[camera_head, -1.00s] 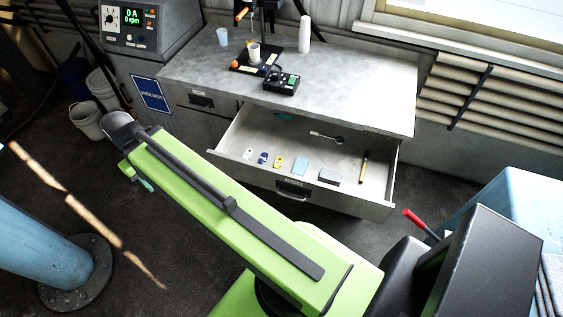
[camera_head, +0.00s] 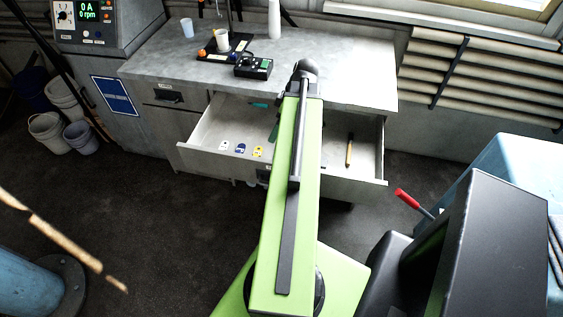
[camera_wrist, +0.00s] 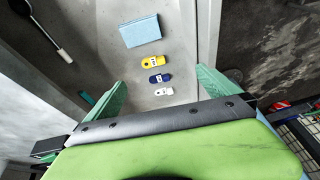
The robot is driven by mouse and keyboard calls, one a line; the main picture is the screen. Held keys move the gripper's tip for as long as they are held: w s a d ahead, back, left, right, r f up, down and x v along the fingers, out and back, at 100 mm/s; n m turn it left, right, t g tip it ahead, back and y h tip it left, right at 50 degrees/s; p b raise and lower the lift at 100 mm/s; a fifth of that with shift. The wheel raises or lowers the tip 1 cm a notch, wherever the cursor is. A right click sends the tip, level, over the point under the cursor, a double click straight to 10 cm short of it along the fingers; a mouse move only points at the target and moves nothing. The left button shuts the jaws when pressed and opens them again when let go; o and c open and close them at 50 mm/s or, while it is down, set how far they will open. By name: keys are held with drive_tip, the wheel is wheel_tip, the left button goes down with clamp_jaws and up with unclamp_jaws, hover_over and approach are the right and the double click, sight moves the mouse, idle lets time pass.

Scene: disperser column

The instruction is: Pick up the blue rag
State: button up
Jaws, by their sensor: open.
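The blue rag (camera_wrist: 140,31) is a small, flat, light-blue rectangle lying in the open drawer (camera_head: 350,187). In the head view my green arm hides it. In the wrist view it lies at the top, beyond my gripper and a little left of the middle. My gripper (camera_wrist: 161,93) has its two green fingers spread wide apart, with nothing held between them. The rag is apart from both fingers. In the head view the gripper is mostly hidden behind the arm.
Yellow (camera_wrist: 153,61), blue (camera_wrist: 159,78) and white (camera_wrist: 164,91) small items lie in a row nearer my gripper.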

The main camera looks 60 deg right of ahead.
drive_tip(key=s+d+f, duration=0.1)
drive_tip(key=s+d, duration=0.3)
drive_tip(key=s, duration=0.3)
drive_tip(key=shift+n+t, duration=0.3)
drive_tip(key=shift+t, duration=0.1)
drive_tip(key=b+x, duration=1.2)
drive_tip(key=shift+w+d+f, duration=0.1)
drive_tip(key=shift+d+f, duration=0.15)
drive_tip(key=shift+w+f, duration=0.1)
drive_tip(key=shift+w, duration=0.05)
drive_tip(key=b+x, duration=0.5)
drive_tip(key=shift+d+f, duration=0.1)
drive_tip(key=shift+f, duration=0.05)
drive_tip(key=shift+c, duration=0.4)
